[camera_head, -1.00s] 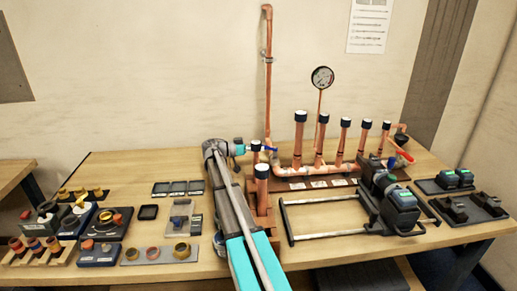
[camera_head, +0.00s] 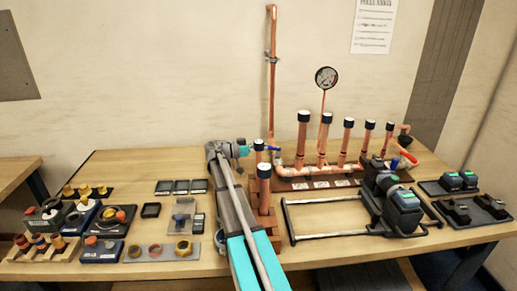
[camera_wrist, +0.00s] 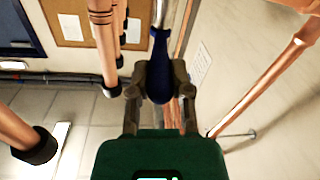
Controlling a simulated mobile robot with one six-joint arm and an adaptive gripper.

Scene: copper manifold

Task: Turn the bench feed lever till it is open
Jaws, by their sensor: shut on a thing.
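A blue lever handle (camera_wrist: 160,75) runs upward in the wrist view to a metal stem at the top edge. My gripper (camera_wrist: 158,88) is shut on this blue lever, one finger on each side. In the head view the blue lever (camera_head: 273,149) is small, beside the lower end of the tall copper pipe (camera_head: 272,90) and roughly level. My fingertips are hard to make out there, behind a black-capped copper post. A second lever, red (camera_head: 408,156), sits at the right end of the manifold. The valve body under the blue lever is mostly hidden.
Black-capped copper pipes (camera_head: 325,140) rise close by to the right. A pressure gauge (camera_head: 326,77) stands behind them. A clamp frame (camera_head: 325,236) is in front right. Trays of fittings (camera_head: 160,252) fill the bench's left side. Bare wood (camera_head: 130,165) shows at back left.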

